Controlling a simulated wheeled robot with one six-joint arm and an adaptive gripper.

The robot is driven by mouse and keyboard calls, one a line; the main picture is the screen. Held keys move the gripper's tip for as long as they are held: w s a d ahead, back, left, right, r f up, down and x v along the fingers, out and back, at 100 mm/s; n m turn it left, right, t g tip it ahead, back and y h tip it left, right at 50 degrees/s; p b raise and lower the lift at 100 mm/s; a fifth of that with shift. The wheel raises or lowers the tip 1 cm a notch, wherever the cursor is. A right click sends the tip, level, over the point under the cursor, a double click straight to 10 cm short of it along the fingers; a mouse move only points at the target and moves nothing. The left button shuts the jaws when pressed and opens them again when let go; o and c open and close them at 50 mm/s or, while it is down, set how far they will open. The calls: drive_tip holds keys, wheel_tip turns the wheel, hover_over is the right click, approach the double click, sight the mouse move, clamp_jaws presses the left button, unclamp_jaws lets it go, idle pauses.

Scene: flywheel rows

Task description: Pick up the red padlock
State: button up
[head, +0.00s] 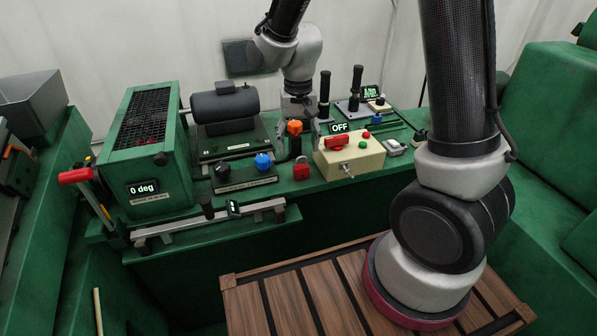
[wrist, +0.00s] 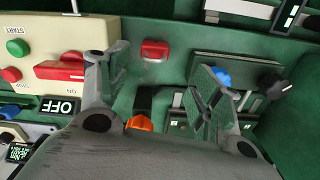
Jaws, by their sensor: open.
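The red padlock (head: 301,168) lies on the green bench top near its front edge, just left of the cream switch box. In the wrist view the padlock (wrist: 155,50) shows near the top middle, beyond and between the spread finger pads. My gripper (wrist: 165,80) is open with nothing between its fingers. In the head view my gripper (head: 298,106) hangs above the bench, behind the padlock and the orange knob (head: 294,127), and is apart from the padlock.
The cream box (head: 350,155) with a red switch and OFF display stands right of the padlock. A panel with blue and black knobs (head: 245,175) is on its left. Two upright black handles (head: 324,95) stand behind. A rail (head: 210,220) runs along the front left.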

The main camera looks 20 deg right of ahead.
sight(302, 166)
drive_tip(key=f, duration=0.7)
drive_tip(key=shift+s+d, duration=0.3)
drive_tip(key=shift+d, duration=0.1)
drive_tip(key=c, duration=1.2)
wheel_tip(302, 166, up, 10)
